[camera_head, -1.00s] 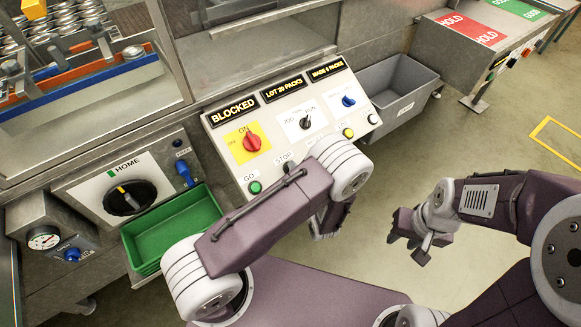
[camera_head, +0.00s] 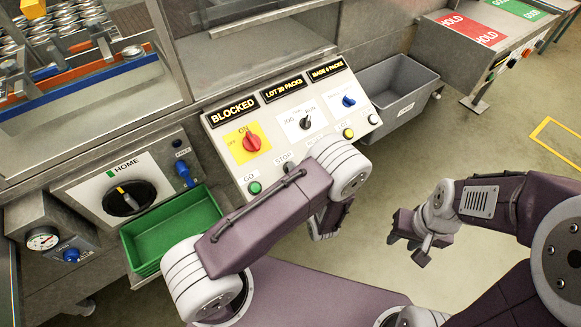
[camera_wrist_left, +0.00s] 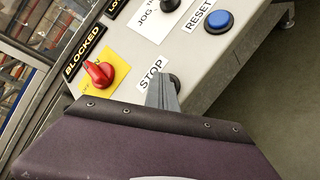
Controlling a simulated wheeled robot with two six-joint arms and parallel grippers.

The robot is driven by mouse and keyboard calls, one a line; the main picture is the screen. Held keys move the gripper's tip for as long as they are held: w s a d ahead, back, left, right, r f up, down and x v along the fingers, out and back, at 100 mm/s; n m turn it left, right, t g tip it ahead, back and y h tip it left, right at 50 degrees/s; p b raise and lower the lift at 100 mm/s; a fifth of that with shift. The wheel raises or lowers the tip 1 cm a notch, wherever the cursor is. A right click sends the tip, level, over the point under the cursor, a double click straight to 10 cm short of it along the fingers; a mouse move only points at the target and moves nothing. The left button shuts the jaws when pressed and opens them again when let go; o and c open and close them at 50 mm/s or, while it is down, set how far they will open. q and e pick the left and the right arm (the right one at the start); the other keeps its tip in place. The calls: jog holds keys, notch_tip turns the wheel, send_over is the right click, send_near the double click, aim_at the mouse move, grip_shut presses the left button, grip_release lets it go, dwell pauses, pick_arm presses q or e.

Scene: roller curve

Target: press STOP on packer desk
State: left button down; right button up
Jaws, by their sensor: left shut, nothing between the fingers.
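The packer desk (camera_head: 226,152) is a pale sloped panel with a red knob, a green GO button and a STOP label (camera_head: 283,158). In the left wrist view the STOP label (camera_wrist_left: 152,72) sits beside a dark round button (camera_wrist_left: 175,82), partly covered by my left gripper (camera_wrist_left: 160,80). My left gripper is shut and empty, its tips at the button and label; I cannot tell whether they touch the button. In the head view my left forearm hides the fingertips. My right gripper (camera_head: 408,238) hangs over the floor, away from the desk; its opening is unclear.
A green bin (camera_head: 172,232) stands left of the desk, below the HOME dial (camera_head: 130,197). A grey bin (camera_head: 398,88) is at the desk's right. The blue RESET button (camera_wrist_left: 218,20) is near STOP in the wrist view.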

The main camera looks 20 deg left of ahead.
pick_arm(q)
jog(key=shift+s+d+r+p, duration=0.15)
jog(key=shift+r+p, duration=0.15)
jog(key=shift+r, duration=0.05)
jog(key=shift+s+d+r+p, duration=0.1)
jog(key=shift+d+r+p, duration=0.05)
jog(key=shift+r+p, duration=0.15)
jog(key=r+p, duration=0.1)
jog(key=s+d+r+p, duration=0.1)
jog(key=r, duration=0.1)
jog(key=d+r+p, duration=0.1)
jog(key=shift+s+r+p, duration=0.2)
jog(key=shift+s+p, duration=0.1)
jog(key=shift+p, duration=0.1)
dwell(0.5)
